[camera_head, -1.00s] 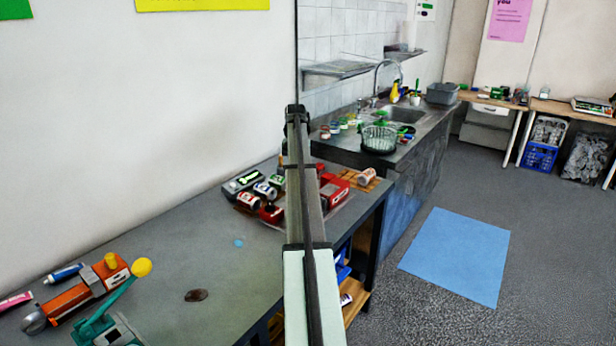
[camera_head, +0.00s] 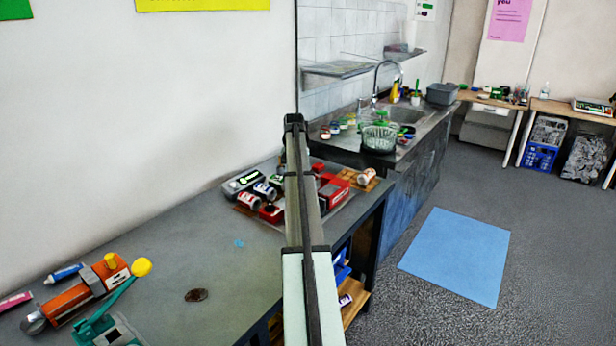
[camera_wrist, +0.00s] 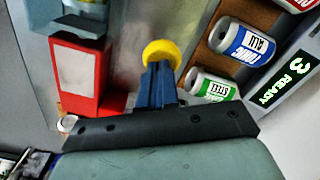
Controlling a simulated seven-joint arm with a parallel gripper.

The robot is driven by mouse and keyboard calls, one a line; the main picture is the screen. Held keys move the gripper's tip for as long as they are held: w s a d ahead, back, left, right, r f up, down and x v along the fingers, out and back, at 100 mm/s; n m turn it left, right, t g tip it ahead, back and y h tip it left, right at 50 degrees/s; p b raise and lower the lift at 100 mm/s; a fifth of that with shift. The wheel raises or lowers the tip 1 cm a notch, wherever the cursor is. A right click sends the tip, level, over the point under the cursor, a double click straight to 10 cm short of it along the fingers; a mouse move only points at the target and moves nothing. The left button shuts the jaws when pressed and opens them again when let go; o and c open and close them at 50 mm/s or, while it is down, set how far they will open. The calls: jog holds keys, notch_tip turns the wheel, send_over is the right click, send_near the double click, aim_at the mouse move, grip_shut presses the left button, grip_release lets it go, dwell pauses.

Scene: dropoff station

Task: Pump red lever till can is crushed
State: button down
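A red machine with a black top (camera_head: 333,190) stands on the far end of the grey counter, partly hidden behind my arm. The fingers appear closed on the knob, whose shaft is hidden. A blue can (camera_wrist: 245,46) and a green can (camera_wrist: 212,86) lie on their sides at the right of the wrist view. I cannot make out a crushed can. My arm hides the gripper in the head view.
A display reading "READY" (camera_wrist: 287,80) sits beside the cans. A further can (camera_head: 367,176) lies at the counter's right edge. An orange device (camera_head: 75,297) and a teal lever device (camera_head: 108,322) stand at the near left. The middle of the counter is mostly clear.

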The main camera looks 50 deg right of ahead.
jog(key=shift+a+f, duration=0.1)
jog(key=shift+f, duration=1.1)
jog(key=shift+f, duration=1)
jog(key=shift+d+r, duration=0.2)
jog(key=shift+r, duration=1.05)
jog(key=shift+d+r, duration=0.15)
jog(key=shift+r, duration=1.1)
jog(key=shift+d+r, duration=0.2)
jog(key=shift+r, duration=1.05)
